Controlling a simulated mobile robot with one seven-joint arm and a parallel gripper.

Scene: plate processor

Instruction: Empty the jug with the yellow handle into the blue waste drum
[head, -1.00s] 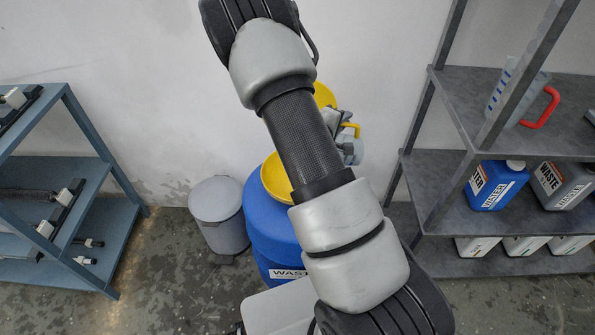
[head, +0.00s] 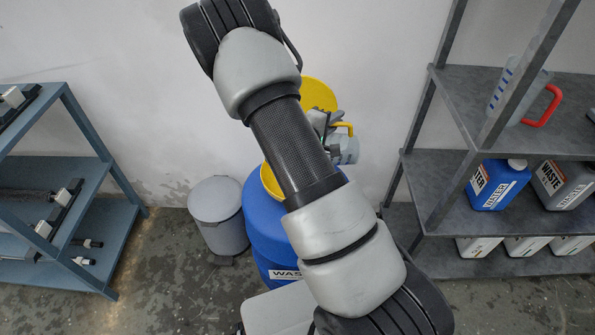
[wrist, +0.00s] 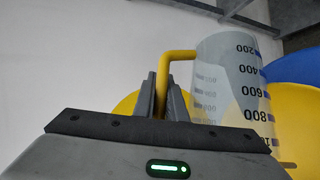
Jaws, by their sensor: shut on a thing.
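The clear jug with blue marks (wrist: 238,95) has a yellow handle (wrist: 178,60). My gripper (wrist: 166,95) is shut on that handle, one finger on each side. In the head view the jug (head: 347,150), its handle (head: 343,126) and my gripper (head: 324,122) show small behind my arm, right of and above the blue waste drum (head: 265,225). My arm hides part of the drum and its yellow rim (head: 268,182). In the wrist view the scale reads 200 at top and 800 lower down. I cannot tell the jug's exact tilt or its contents.
A round yellow piece (head: 318,93) stands behind my arm by the wall. A grey bin (head: 218,215) is left of the drum. A dark shelf (head: 490,90) at right holds a red-handled jug (head: 515,98) and several canisters. A blue shelf (head: 85,185) stands at left.

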